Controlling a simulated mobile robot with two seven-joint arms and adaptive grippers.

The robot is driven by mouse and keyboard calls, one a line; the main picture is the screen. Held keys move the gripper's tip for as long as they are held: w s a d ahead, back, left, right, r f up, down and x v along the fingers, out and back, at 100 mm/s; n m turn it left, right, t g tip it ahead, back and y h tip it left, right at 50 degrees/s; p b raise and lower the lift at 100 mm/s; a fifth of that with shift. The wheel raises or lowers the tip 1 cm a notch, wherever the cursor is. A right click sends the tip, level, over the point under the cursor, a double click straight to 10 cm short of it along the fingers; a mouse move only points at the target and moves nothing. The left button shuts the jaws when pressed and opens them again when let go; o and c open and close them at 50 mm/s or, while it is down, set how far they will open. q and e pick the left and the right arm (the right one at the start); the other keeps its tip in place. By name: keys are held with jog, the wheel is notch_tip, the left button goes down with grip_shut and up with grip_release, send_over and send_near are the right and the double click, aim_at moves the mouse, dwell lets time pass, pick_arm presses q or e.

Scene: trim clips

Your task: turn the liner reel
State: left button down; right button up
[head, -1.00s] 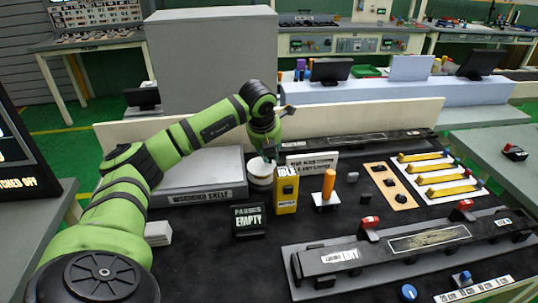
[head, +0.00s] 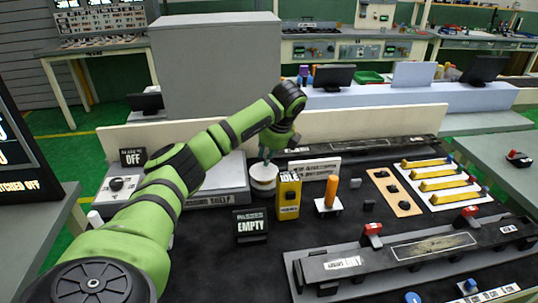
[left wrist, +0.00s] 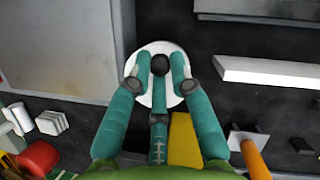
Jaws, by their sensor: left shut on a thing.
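The liner reel (head: 263,183) is a white, round, drum-like piece standing on the dark bench beside the yellow IDLE box (head: 287,198). In the left wrist view its white disc (left wrist: 147,56) shows from above, partly covered by my fingers. My left gripper (head: 265,157) reaches down onto the top of the reel. In the left wrist view its teal fingers (left wrist: 160,82) are over the disc around a dark round piece near the middle, and it is shut on the reel. The exact contact is hidden. My right gripper is not in view.
A grey shelf (head: 215,185) stands left of the reel, with an OFF sign (head: 133,157) and a knob box beyond. A white sign (head: 314,169) and an orange post (head: 331,190) are close on the right. The EMPTY sign (head: 251,225) stands in front.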

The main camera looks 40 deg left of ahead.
pick_arm(q)
jog(key=shift+s+a+r+n+g, duration=0.15)
jog(key=shift+n+g, duration=0.15)
jog(key=shift+n, duration=0.45)
jog(key=shift+w+a+n+g, duration=0.1)
jog(key=shift+a+n+g, duration=0.15)
jog(key=shift+n, duration=0.55)
jog(key=shift+s+a+r+n+g, duration=0.1)
jog(key=shift+n+g, duration=0.25)
jog(key=shift+n, duration=0.4)
jog(key=shift+p, duration=0.3)
jog(key=c, duration=1.1)
grip_release()
jog(key=shift+c, duration=0.2)
jog(key=shift+f, duration=0.15)
jog(key=v, duration=1.2)
